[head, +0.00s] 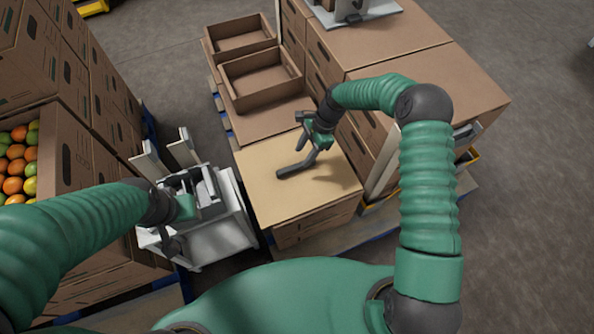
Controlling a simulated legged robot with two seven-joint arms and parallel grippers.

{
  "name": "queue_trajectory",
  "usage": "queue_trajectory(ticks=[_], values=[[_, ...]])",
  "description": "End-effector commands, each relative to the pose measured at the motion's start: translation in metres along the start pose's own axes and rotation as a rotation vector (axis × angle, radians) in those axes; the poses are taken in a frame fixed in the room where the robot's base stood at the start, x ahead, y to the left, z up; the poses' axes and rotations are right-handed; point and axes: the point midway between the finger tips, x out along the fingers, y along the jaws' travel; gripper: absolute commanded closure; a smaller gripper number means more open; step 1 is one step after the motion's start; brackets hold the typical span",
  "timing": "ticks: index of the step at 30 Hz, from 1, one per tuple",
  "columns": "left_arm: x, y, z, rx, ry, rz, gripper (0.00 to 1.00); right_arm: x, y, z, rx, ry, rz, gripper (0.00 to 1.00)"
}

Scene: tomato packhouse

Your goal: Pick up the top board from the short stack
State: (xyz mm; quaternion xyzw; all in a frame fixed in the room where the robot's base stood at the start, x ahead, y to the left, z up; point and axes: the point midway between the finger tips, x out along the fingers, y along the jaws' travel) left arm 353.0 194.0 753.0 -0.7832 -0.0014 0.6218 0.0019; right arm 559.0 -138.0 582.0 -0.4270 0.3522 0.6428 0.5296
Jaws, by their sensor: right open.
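A light tan board (262,205) lies flat on top of a low stack of brown cartons (318,222) in the middle of the head view. My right gripper (300,156) is open and empty over the far middle part of this board, and its dark finger casts a shadow there. I cannot tell whether the finger touches the board. My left gripper (178,225) is in front of a white stand at the left, away from the board. Its fingers are hard to make out.
Taller closed cartons (395,40) stand right of the short stack. Open empty trays (262,76) sit behind it. A white stand (222,240) is close on its left. Stacked cartons with tomatoes (14,160) fill the far left. Bare floor (530,230) lies at the right.

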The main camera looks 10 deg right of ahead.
Motion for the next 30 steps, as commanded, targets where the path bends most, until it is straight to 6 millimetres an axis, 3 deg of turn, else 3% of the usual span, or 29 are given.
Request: queue_trajectory(ticks=[9, 16, 26, 30], values=[[0.016, 0.000, 0.004, 0.000, 0.000, 0.000, 0.63, 0.050, 0.005, 0.003, 0.000, -0.002, 0.002, 0.55], [0.015, 0.000, 0.004, 0.000, 0.000, 0.000, 0.63, 0.052, 0.005, 0.003, 0.000, 0.000, 0.000, 0.55], [0.015, 0.000, 0.004, 0.000, 0.000, 0.000, 0.63, 0.052, 0.005, 0.003, 0.000, 0.000, 0.000, 0.98], [0.015, 0.000, 0.004, 0.000, 0.000, 0.000, 0.63, 0.052, 0.005, 0.003, 0.000, 0.000, 0.000, 1.00]])
